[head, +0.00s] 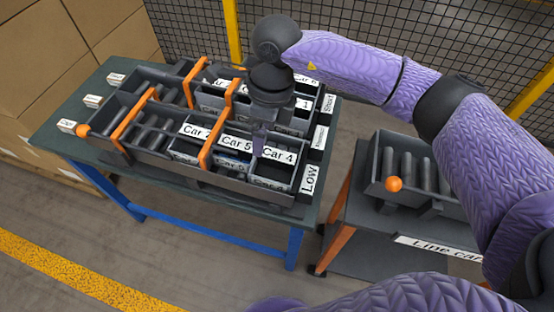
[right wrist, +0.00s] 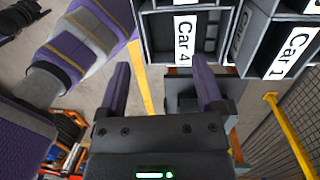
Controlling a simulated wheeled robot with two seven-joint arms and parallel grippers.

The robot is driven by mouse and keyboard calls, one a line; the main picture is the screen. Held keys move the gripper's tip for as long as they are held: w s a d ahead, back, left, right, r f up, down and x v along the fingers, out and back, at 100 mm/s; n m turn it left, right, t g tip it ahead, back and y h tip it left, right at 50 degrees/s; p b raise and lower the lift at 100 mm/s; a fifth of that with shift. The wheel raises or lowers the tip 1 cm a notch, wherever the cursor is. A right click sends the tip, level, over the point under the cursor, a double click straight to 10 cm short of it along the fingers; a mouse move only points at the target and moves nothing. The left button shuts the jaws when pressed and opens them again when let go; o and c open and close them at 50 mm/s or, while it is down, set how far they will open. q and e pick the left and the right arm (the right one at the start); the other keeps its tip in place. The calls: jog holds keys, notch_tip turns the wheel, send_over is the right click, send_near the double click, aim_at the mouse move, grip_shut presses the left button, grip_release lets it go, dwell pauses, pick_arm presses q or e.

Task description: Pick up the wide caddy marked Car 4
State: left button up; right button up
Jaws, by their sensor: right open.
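The Car 4 caddy (head: 278,156) is a grey bin with a white "Car 4" label. It stands at the near right end of the front lane of the rack, beside the Car 5 caddy (head: 235,143). My right gripper (head: 259,146) points down at the caddy's far left corner; the exact gap is hard to tell. In the right wrist view the Car 4 caddy (right wrist: 184,40) lies beyond the fingertips and mostly to the right. My right gripper (right wrist: 160,68) is open, with nothing between its fingers. My left gripper is not in view.
The rack stands on a green-topped table (head: 60,140) with blue legs. Orange dividers (head: 210,145) cross its lanes. A Low sign (head: 309,178) stands just right of the caddy. A dark line cart (head: 375,240) with rollers stands further right, across a floor gap.

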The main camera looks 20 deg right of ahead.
aim_at(277, 154)
jog(key=d+h, duration=0.1)
jog(key=d, duration=0.2)
jog(key=shift+w+f+h, duration=0.2)
jog(key=shift+w+h, duration=0.15)
jog(key=shift+h, duration=0.05)
jog(key=f+b, duration=0.1)
jog(key=f, duration=0.3)
jog(key=f+b, duration=0.2)
jog(key=f, duration=0.3)
jog(key=shift+w+a, duration=0.2)
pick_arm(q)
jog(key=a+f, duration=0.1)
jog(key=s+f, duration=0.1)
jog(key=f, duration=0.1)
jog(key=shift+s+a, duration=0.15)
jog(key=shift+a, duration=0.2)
pick_arm(e)
jog(key=shift+r, duration=0.15)
grip_shut()
